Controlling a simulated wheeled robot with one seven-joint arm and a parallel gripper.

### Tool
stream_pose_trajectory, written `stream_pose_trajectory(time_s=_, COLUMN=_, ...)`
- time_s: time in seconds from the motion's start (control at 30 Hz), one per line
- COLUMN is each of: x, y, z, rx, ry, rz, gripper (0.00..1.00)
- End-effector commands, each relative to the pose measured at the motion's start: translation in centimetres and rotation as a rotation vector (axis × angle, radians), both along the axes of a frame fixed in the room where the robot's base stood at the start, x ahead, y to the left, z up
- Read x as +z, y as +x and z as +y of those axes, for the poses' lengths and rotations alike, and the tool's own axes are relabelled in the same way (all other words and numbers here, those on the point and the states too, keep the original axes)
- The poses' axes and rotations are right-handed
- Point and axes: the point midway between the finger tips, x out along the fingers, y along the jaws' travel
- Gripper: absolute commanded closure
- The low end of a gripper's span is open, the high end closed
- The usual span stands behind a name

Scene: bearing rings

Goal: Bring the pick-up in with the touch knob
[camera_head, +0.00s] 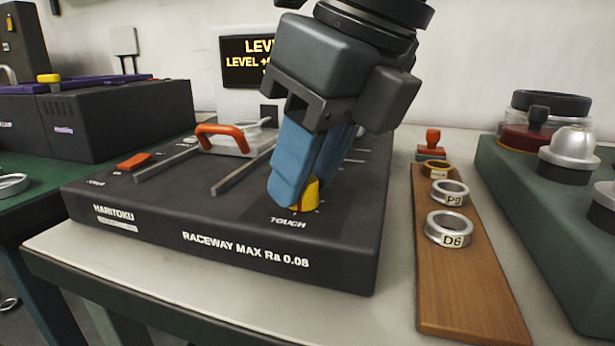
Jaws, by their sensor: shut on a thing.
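The touch knob (311,192) is yellow with a red part and sits at the front right of the dark instrument's top, by the word TOUCH. My gripper (296,190) comes down from above with its blue fingers shut on the knob, hiding much of it. The dark instrument (150,238) reads HARITOKU and RACEWAY MAX Ra 0.08 on its front. I cannot make out the pick-up for sure; the area behind my fingers is partly hidden. A carriage with an orange handle (220,132) stands between two rails on the instrument's top.
A display (240,85) behind reads LEVEL, partly covered by my arm. A wooden board (455,285) at right holds rings marked P9 (450,192) and D6 (448,229). A red stamp (433,142) stands behind it. A green unit (545,235) stands at far right, a dark box (60,125) at left.

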Motion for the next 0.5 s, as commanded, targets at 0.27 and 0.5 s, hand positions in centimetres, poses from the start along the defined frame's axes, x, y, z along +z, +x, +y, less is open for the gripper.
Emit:
stream_pose_trajectory(time_s=0.27, x=-0.03, y=-0.14, z=0.07, rx=0.000, ry=0.001, rz=0.004, gripper=1.00)
stream_pose_trajectory(time_s=0.5, x=-0.01, y=-0.09, z=0.06, rx=0.001, ry=0.001, rz=0.002, gripper=0.53)
